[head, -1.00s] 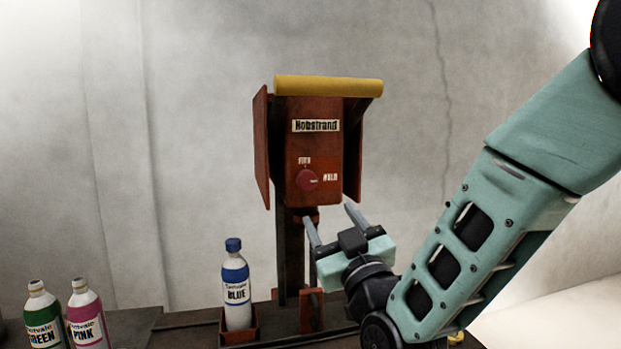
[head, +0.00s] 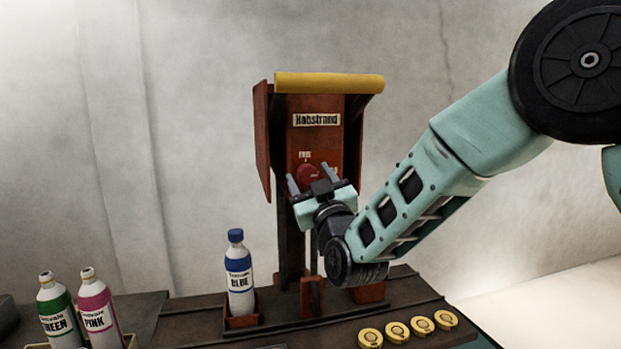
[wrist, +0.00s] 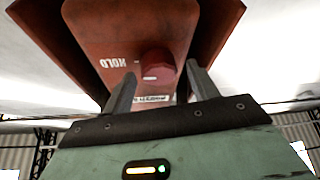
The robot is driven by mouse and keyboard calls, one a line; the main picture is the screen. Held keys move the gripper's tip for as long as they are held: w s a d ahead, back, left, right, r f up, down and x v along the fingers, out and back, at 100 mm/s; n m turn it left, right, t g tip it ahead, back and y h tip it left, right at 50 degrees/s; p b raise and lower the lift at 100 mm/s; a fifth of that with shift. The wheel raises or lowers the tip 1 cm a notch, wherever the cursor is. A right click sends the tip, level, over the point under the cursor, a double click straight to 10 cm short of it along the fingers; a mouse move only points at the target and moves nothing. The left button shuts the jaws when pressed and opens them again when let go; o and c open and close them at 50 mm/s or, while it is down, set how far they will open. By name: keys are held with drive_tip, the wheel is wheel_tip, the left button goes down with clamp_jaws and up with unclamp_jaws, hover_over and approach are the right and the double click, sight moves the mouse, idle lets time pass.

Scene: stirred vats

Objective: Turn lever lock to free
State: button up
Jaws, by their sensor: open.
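The lever lock is a round red knob (head: 308,175) on the front of the rust-red Hobstrand post (head: 318,143). The word FREE stands above the knob; HOLD shows in the wrist view to the knob's side. The knob also shows in the wrist view (wrist: 157,68), a light mark on its face. My gripper (head: 309,178) is open, its two fingers pointing up at the knob. In the wrist view the fingers (wrist: 157,88) stand apart on either side of the knob, just short of it. Whether they touch it I cannot tell.
A blue-capped BLUE bottle (head: 239,275) stands in a red holder left of the post. GREEN (head: 56,312) and PINK (head: 98,310) bottles stand at the lower left. Several yellow discs (head: 396,331) lie along the front edge. Side flaps (head: 262,140) and a yellow top bar (head: 328,84) frame the knob.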

drive_tip(key=c, duration=1)
drive_tip(key=shift+f+n+b, duration=0.1)
drive_tip(key=shift+n+b, duration=0.35)
drive_tip(key=shift+n, duration=0.05)
drive_tip(key=n+y+b, duration=0.1)
drive_tip(key=n, duration=0.1)
drive_tip(key=n+g+b, duration=0.1)
drive_tip(key=shift+d+n+g+y+b, duration=0.1)
drive_tip(key=shift+n+g+y+b, duration=0.2)
drive_tip(key=shift+n+y+b, duration=0.1)
drive_tip(key=n+g+y+b, duration=0.1)
drive_tip(key=n+b, duration=0.1)
drive_tip(key=n, duration=0.1)
drive_tip(key=n+g+b, duration=0.1)
drive_tip(key=n+b, duration=0.1)
drive_tip(key=n, duration=0.2)
drive_tip(key=shift+g+y, duration=0.3)
drive_tip(key=shift+y, duration=0.1)
drive_tip(key=n+g+b, duration=0.1)
drive_tip(key=n, duration=0.1)
drive_tip(key=n+g+b, duration=0.1)
drive_tip(key=n, duration=0.1)
drive_tip(key=shift+n+h, duration=0.3)
drive_tip(key=shift+n, duration=0.1)
drive_tip(key=shift+r+n+g+h+b, duration=0.15)
drive_tip(key=shift+n+g+h+b, duration=0.15)
drive_tip(key=shift+n+b, duration=0.5)
drive_tip(key=shift+r+n+g+h+b, duration=0.1)
drive_tip(key=shift+n+g+h+b, duration=0.2)
drive_tip(key=shift+n, duration=0.9)
